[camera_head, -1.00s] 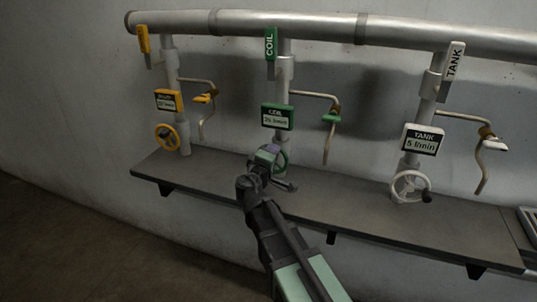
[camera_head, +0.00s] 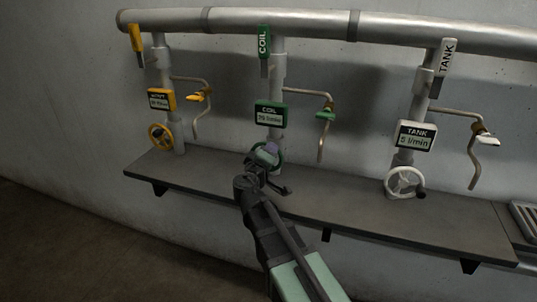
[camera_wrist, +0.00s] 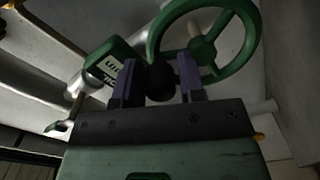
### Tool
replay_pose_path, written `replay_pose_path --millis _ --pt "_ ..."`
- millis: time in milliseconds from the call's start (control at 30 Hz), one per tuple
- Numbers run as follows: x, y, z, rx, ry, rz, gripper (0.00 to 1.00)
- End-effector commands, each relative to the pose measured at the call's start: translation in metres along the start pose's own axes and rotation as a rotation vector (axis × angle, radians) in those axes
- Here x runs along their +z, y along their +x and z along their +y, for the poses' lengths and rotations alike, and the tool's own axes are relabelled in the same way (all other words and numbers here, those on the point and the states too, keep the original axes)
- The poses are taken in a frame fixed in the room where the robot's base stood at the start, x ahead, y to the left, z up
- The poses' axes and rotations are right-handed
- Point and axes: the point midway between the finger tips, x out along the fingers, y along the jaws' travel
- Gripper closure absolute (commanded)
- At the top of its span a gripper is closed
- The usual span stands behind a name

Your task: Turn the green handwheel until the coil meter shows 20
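The green handwheel (camera_wrist: 207,62) is large at the top of the wrist view; in the head view my arm's end mostly covers it. Its dark round knob (camera_wrist: 160,82) sits between the two fingers of my gripper (camera_wrist: 157,80). The fingers are apart on either side of the knob, with a slim gap visible, so the gripper looks open around it. In the head view my gripper (camera_head: 264,157) is at the wheel, below the green coil meter (camera_head: 270,115). The meter shows a number starting with 2, in l/min; its second digit is hard to read.
A yellow handwheel (camera_head: 160,137) and meter (camera_head: 161,100) stand left. A white handwheel (camera_head: 404,183) and tank meter (camera_head: 415,136), showing 5 l/min, stand right. A grey shelf (camera_head: 330,207) runs below. The green-handled tap pipe (camera_head: 321,143) hangs just right of the coil pipe.

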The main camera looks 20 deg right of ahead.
Motion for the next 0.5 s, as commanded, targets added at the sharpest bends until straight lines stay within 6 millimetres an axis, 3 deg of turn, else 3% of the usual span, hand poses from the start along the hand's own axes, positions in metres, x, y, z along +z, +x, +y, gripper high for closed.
replay_pose_path --millis 100,367,500 --pt "0.0 0.0 0.0 0.0 0.0 0.001 0.47" --pt "0.0 -0.001 0.0 0.0 -0.001 0.001 0.47" --pt "0.0 -0.019 0.0 -0.001 -0.001 0.004 0.47"
